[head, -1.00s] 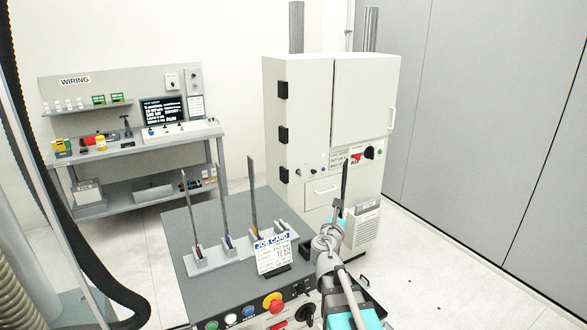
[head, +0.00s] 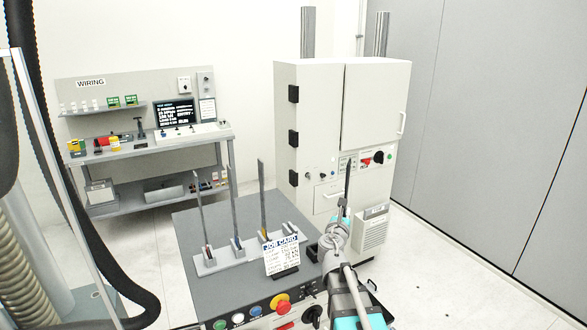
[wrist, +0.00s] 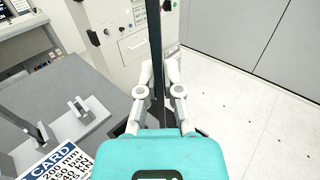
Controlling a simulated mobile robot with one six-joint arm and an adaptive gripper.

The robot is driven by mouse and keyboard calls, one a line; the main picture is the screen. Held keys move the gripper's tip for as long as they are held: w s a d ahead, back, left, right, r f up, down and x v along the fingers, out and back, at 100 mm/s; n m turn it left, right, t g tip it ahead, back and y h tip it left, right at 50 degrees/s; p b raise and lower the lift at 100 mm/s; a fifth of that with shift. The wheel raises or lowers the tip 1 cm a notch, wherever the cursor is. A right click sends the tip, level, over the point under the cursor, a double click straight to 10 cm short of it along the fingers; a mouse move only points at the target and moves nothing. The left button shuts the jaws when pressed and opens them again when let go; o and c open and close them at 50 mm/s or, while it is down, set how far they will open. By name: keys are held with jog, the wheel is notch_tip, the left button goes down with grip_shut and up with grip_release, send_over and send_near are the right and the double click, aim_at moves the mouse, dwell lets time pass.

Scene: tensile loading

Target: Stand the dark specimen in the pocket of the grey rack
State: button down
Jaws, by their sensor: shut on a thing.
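The dark specimen (head: 347,183) is a thin, nearly black bar. My gripper (head: 342,212) is shut on it and holds it upright, to the right of the bench top. In the wrist view the specimen (wrist: 154,55) rises between the two fingers of my gripper (wrist: 159,85); its lower end is hidden. The grey rack (head: 220,262) lies on the bench left of my gripper, with several thin bars standing in it. Its right-end pocket (head: 288,228) looks empty. The rack's end also shows in the wrist view (wrist: 85,122).
A job card (head: 281,256) stands in front of the rack's right end. The bench (head: 190,222) has buttons and a red emergency stop on its front. A tall pale cabinet (head: 310,130) stands close behind my gripper. A wiring bench (head: 150,150) is farther back left.

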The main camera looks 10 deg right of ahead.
jog(key=w+a+r+n+y+p, duration=0.2)
jog(key=w+a+n+y, duration=0.1)
jog(key=w, duration=0.4)
jog(key=w+a+r+n+y+p, duration=0.2)
jog(key=w+a+n+y, duration=0.1)
jog(key=w+a+y, duration=0.3)
jog(key=w+a+r+n+t+y+p, duration=0.1)
jog(key=w+a+r+n+y, duration=0.1)
jog(key=w+a+y, duration=0.3)
jog(key=w+n, duration=0.1)
jog(key=w, duration=0.3)
jog(key=shift+w+a+y+p, duration=0.15)
jog(key=shift+w+y+p, duration=0.15)
jog(key=shift+p, duration=0.1)
jog(key=shift+s, duration=0.15)
notch_tip(320, 180, down, 11)
jog(key=b, duration=1.1)
jog(key=shift+s+f, duration=0.15)
jog(key=shift+f, duration=0.15)
